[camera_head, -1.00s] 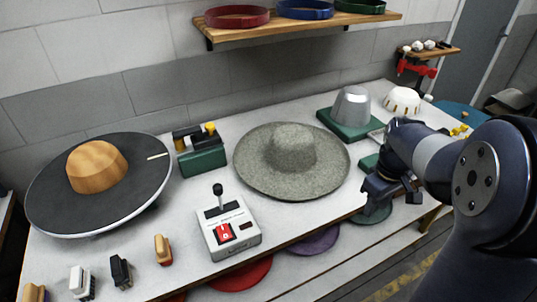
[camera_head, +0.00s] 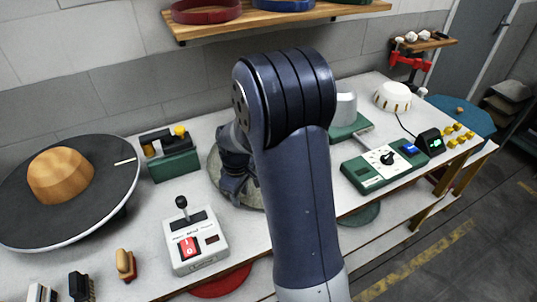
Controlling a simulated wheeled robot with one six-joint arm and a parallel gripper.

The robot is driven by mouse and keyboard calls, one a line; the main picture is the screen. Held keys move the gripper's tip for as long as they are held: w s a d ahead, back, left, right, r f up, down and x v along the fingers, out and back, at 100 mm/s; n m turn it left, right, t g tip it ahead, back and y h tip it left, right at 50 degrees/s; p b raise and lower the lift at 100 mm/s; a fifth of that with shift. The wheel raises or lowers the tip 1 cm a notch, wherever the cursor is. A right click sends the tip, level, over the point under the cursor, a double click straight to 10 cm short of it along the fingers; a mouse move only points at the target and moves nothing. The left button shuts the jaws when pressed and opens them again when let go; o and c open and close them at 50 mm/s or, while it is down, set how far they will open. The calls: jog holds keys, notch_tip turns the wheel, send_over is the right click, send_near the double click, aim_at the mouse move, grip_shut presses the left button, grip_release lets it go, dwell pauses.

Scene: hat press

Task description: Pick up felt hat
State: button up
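The grey felt hat (camera_head: 214,172) lies brim down on the white table. My arm now covers most of it, and only parts of its brim show at the left and below my gripper. My gripper (camera_head: 238,190) is at the hat, over its left side in the picture. Its fingers are dark and partly hidden behind my arm, so I cannot see whether they are open or touch the felt.
A control box with a lever (camera_head: 200,240) stands in front of the hat. A green toolbox (camera_head: 170,160) and a round turntable with a wooden hat block (camera_head: 62,175) are to the left. A green control panel (camera_head: 383,166) lies to the right. A shelf (camera_head: 270,22) hangs above.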

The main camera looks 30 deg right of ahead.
jog(key=shift+f, duration=0.9)
jog(key=shift+s, duration=0.1)
grip_shut()
